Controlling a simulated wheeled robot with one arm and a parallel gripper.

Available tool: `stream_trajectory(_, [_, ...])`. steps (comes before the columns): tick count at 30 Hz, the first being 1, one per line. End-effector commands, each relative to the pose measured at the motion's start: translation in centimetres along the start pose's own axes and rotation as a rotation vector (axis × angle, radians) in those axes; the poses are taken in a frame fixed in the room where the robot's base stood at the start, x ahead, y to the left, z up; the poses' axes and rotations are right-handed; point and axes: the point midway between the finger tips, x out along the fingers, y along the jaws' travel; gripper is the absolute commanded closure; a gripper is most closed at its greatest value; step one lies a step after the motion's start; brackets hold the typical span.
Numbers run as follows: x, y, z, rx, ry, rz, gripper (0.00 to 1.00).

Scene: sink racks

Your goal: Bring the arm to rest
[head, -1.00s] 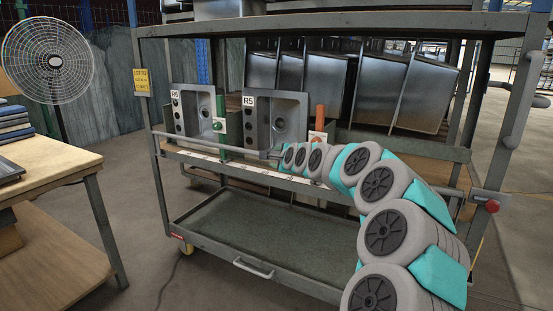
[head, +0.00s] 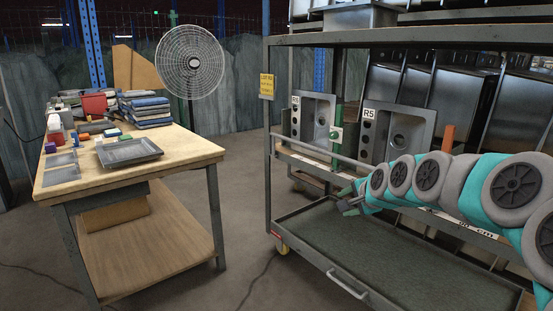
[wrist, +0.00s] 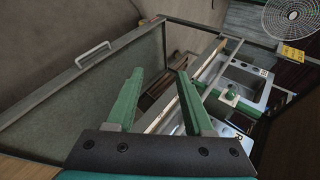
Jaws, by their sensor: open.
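My gripper (head: 350,200) is at the end of my grey and teal arm, in front of the rack cart's middle rail in the head view. Its dark green fingers stand apart with nothing between them. In the wrist view my gripper (wrist: 158,95) is open and empty, above the cart's lower tray (wrist: 85,100). My arm reaches in from the right edge of the head view, bent over that tray.
The cart holds sinks labelled R6 (head: 315,122) and R5 (head: 400,138), with a green post (head: 337,130) between them. A wooden workbench (head: 190,150) with a grey tray (head: 128,152) stands left. A fan (head: 190,62) stands behind. Floor between bench and cart is clear.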

Motion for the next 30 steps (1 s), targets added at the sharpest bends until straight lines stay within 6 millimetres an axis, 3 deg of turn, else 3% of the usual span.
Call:
stream_trajectory(1, [-1.4,1.6,2.8,-0.101,-0.038,0.056,0.48])
stream_trajectory(3, [-3.2,4.6,6.3,-0.245,-0.096,0.144,0.48])
stream_trajectory(9, [-9.7,14.8,13.4,-0.618,-0.272,0.394,0.48])
stream_trajectory(18, [-21.1,29.9,18.2,-0.987,-0.580,0.717,0.48])
stream_trajectory(24, [-26.0,35.3,19.4,-1.068,-0.731,0.816,0.48])
stream_trajectory(30, [-27.0,36.3,19.7,-1.085,-0.765,0.831,0.48])
